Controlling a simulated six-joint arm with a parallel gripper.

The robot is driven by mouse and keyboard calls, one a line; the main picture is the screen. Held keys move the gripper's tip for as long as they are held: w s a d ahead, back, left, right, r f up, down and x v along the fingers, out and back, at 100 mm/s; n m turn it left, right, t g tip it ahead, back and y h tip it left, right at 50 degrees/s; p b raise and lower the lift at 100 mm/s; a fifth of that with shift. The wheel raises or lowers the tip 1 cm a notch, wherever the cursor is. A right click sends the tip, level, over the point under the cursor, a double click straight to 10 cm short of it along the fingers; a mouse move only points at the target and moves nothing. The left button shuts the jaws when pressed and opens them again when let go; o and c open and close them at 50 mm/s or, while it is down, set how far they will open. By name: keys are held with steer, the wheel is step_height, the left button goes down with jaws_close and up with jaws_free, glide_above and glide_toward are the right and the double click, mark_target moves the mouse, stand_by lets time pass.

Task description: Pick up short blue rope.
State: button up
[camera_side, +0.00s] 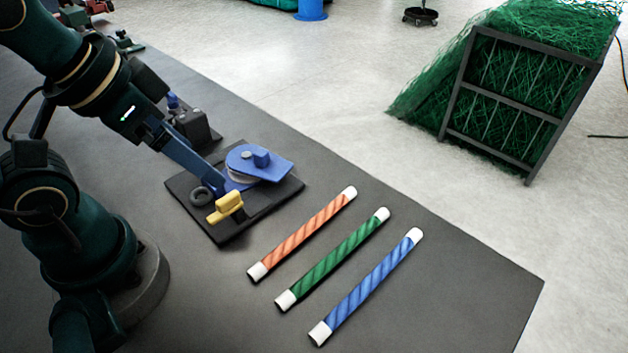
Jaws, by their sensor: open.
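The short blue rope (367,287) is a straight blue twisted length with white ends. It lies flat and diagonal on the dark table, rightmost of three parallel ropes. The green rope (333,258) lies beside it, and the orange rope (303,232) lies farther left. All three are apart and uncovered. My gripper (207,168) is open at the upper left, over or near a black board with a blue fixture. It is well away from the blue rope and holds no rope. Its fingertips are hard to separate from the parts behind them.
The black board (220,230) carries a blue plate fixture (260,163), a yellow block (226,207) and a dark ring (201,196). The table right of the blue rope is bare up to its edge. A green net in a dark frame (520,95) stands on the floor beyond.

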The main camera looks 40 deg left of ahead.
steer(key=shift+w+r, duration=0.2)
steer(key=shift+w, duration=0.1)
steer(key=c, duration=0.4)
steer(key=shift+n, duration=0.4)
step_height(320, 180, up, 2)
steer(key=w+n, duration=0.2)
steer(key=m+g, duration=0.3)
steer(key=g, duration=0.2)
glide_above(334, 318)
step_height(334, 318, down, 13)
steer(key=shift+r, duration=0.2)
steer(key=shift+f, duration=2.4)
